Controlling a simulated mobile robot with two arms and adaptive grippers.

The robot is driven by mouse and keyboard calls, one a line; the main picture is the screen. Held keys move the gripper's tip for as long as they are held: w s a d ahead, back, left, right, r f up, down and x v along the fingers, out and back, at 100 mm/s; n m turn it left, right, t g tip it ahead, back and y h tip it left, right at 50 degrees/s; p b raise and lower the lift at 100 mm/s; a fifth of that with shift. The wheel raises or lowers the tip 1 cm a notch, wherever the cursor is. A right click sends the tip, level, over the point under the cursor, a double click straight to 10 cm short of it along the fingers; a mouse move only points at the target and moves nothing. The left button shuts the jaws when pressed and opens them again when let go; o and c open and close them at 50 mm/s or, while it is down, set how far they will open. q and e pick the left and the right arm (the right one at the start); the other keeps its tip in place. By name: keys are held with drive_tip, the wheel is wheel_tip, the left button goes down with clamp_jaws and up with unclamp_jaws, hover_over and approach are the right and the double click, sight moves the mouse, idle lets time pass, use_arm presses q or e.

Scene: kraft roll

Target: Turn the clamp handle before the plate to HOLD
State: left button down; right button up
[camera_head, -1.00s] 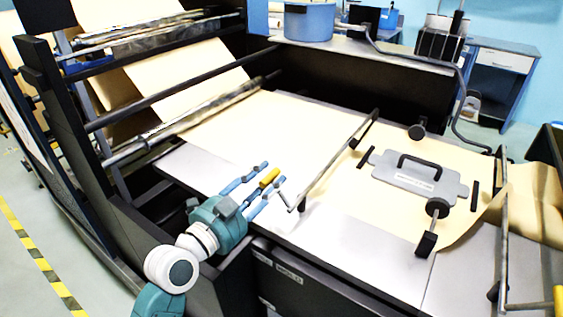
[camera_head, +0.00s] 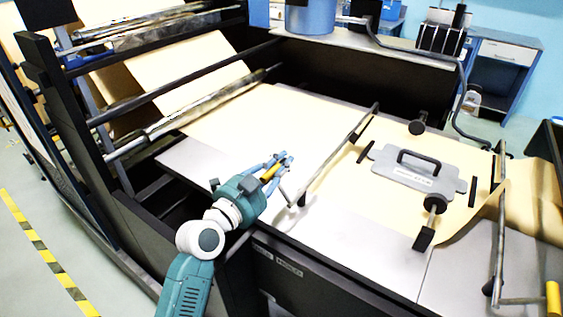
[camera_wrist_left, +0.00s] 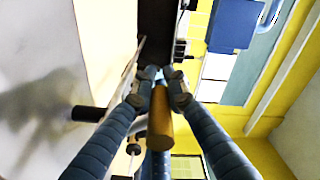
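The yellow clamp handle (camera_head: 271,172) is at the near left end of a grey clamp bar (camera_head: 336,155), which lies across the paper left of the plate. The grey plate (camera_head: 399,180) with its black grip lies flat on the kraft paper. My left gripper (camera_head: 286,159) has its fingers drawn together around the yellow handle. In the left wrist view, the handle (camera_wrist_left: 160,122) sits between the fingers, whose tips meet close to its far end. My right gripper is not in view.
A second clamp bar (camera_head: 501,215) with its own yellow handle (camera_head: 553,299) stands at the right. Black knobs (camera_head: 435,203) stand beside the plate. Kraft paper (camera_head: 285,125) covers the table, curling up at the right. A dark roll frame (camera_head: 60,115) stands at the left.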

use_arm(q)
drive_tip(key=shift+s+d+r+m, duration=0.1)
drive_tip(key=shift+d+m, duration=0.05)
drive_tip(key=shift+m, duration=0.25)
idle(0.3)
drive_tip(key=s+d+m+p, duration=0.3)
drive_tip(key=s+d+m, duration=0.3)
drive_tip(key=m, duration=0.7)
drive_tip(key=shift+d+r, duration=0.35)
drive_tip(key=shift+d, duration=0.65)
drive_tip(key=shift+f, duration=0.1)
drive_tip(key=c, duration=1.7)
unclamp_jaws()
drive_tip(key=v, duration=1.2)
